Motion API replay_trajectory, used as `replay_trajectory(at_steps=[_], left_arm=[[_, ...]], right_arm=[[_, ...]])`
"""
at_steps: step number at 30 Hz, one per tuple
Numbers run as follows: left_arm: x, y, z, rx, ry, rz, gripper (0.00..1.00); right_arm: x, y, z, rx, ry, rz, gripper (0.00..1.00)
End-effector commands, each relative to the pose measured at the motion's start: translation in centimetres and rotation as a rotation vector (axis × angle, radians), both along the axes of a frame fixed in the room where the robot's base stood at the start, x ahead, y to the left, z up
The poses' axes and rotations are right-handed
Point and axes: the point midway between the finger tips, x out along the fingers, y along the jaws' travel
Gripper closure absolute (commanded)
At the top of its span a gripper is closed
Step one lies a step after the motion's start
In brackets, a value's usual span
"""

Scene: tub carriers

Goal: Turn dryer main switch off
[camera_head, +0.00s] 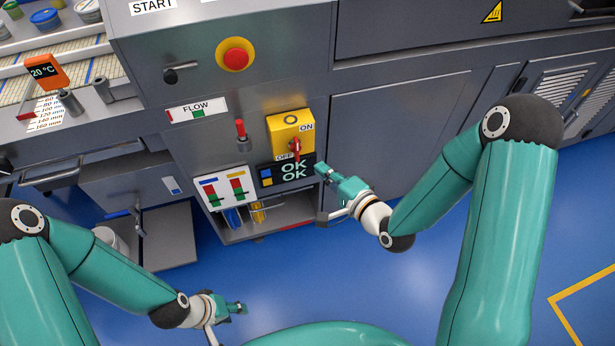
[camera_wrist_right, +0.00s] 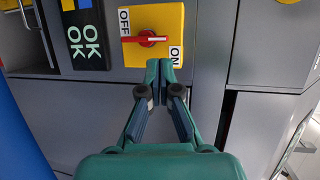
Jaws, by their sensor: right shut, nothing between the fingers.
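The main switch is a yellow box (camera_head: 291,124) with a red rotary handle (camera_head: 295,148) and ON and OFF labels, on the grey machine front. The right wrist view shows the yellow box (camera_wrist_right: 167,19) and the red handle (camera_wrist_right: 148,38) side-on, lying between the two labels. I cannot tell which label the handle marks. My right gripper (camera_head: 320,169) is shut and empty, to the lower right of the switch. In the right wrist view its fingertips (camera_wrist_right: 160,64) are close to the box's edge, apart from the handle. My left gripper (camera_head: 240,308) is low over the blue floor, away from the machine.
Below the switch is a black OK display (camera_head: 287,173), with a slider panel (camera_head: 225,188) beside it. A small red lever (camera_head: 240,129) is left of the switch. A red emergency button (camera_head: 236,55) is above. The blue floor is open in front.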

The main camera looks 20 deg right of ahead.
Motion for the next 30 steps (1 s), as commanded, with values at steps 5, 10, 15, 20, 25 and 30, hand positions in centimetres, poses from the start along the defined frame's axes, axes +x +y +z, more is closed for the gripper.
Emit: replay_trajectory(at_steps=[5,10,15,20,25,30], left_arm=[[0.0,0.0,-8.6,0.000,0.000,0.000,0.60],[0.0,0.0,-13.0,0.000,0.000,0.000,0.60],[0.0,0.0,-15.0,0.000,0.000,0.000,0.60],[0.0,0.0,-15.0,0.000,-0.001,0.000,0.60],[0.0,0.0,-14.7,0.000,-0.001,0.000,0.60],[0.0,0.0,-14.4,0.000,-0.001,0.000,0.60]], right_arm=[[0.7,-2.4,-3.7,0.043,-0.146,-0.030,1.00],[0.8,-4.4,-6.4,0.022,-0.190,-0.062,1.00],[0.9,-5.5,-7.7,0.012,-0.201,-0.083,1.00],[1.4,-5.5,-7.9,0.011,-0.199,-0.085,1.00],[3.3,-4.9,-7.8,0.011,-0.199,-0.084,1.00],[6.4,-3.9,-7.8,0.011,-0.200,-0.084,1.00]])
